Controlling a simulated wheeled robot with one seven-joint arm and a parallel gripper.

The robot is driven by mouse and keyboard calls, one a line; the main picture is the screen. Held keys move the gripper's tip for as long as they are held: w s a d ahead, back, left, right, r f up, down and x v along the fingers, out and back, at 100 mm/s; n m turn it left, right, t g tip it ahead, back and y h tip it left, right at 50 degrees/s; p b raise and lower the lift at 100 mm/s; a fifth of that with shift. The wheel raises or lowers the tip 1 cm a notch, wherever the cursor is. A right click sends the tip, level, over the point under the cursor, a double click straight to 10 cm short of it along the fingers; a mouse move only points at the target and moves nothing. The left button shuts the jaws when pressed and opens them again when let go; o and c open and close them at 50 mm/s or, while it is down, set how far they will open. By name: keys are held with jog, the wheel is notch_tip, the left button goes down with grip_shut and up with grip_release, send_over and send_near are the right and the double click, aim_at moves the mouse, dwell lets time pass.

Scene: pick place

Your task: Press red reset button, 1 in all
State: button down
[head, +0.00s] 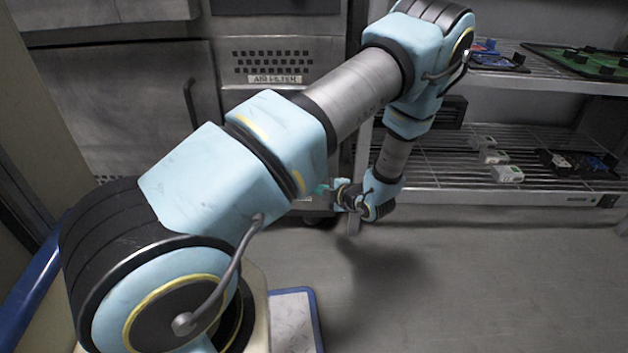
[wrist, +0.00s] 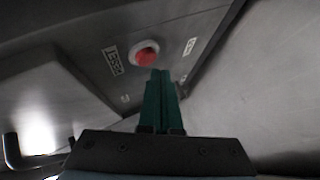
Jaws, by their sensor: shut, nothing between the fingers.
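The red reset button (wrist: 146,56) shows in the wrist view, round with a pale ring, set in a grey metal panel beside a label that reads RESET in mirrored or turned letters. My gripper (wrist: 160,76) has its green fingers together with nothing between them. In the picture the fingertips lie just below and right of the button; I cannot tell whether they touch it. In the head view my gripper (head: 321,189) is low by the grey cabinet, its green tips partly hidden behind my arm. The button is hidden in the head view.
A wire shelf rack (head: 520,142) stands at the right with several small white boxes and circuit boards. A grey cabinet (head: 140,110) with a handle fills the left and back. The floor (head: 450,290) at the front right is clear.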

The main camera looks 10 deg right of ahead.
jog(key=shift+s+a+p, duration=0.25)
jog(key=shift+s+p, duration=0.35)
jog(key=shift+s, duration=0.65)
jog(key=shift+s+a+p, duration=0.2)
jog(key=shift+s+p, duration=0.35)
jog(key=shift+s, duration=0.65)
jog(key=s+a+r+n+g+h+p, duration=0.1)
jog(key=s+a+r+n+g, duration=0.3)
jog(key=r+n, duration=0.55)
jog(key=s+a+r+n+g+p, duration=0.1)
jog(key=s+a+r+n+g, duration=0.45)
jog(key=n, duration=0.85)
jog(key=s+a+r+n+g+h+p, duration=0.1)
jog(key=a+r+n+g, duration=0.2)
jog(key=a+r+n, duration=0.65)
notch_tip(320, 180, up, 43)
jog(key=d+n+t+h+p, duration=0.1)
jog(key=n+p, duration=0.7)
jog(key=p, duration=1.1)
jog(key=s+n+t+h+p, duration=0.1)
jog(key=n+h+p, duration=0.2)
jog(key=n+p, duration=0.6)
jog(key=p, duration=1.1)
jog(key=shift+d+r+n+t+h+p, duration=0.15)
jog(key=shift+d+n+t+h+p, duration=0.15)
jog(key=shift+d+t, duration=0.1)
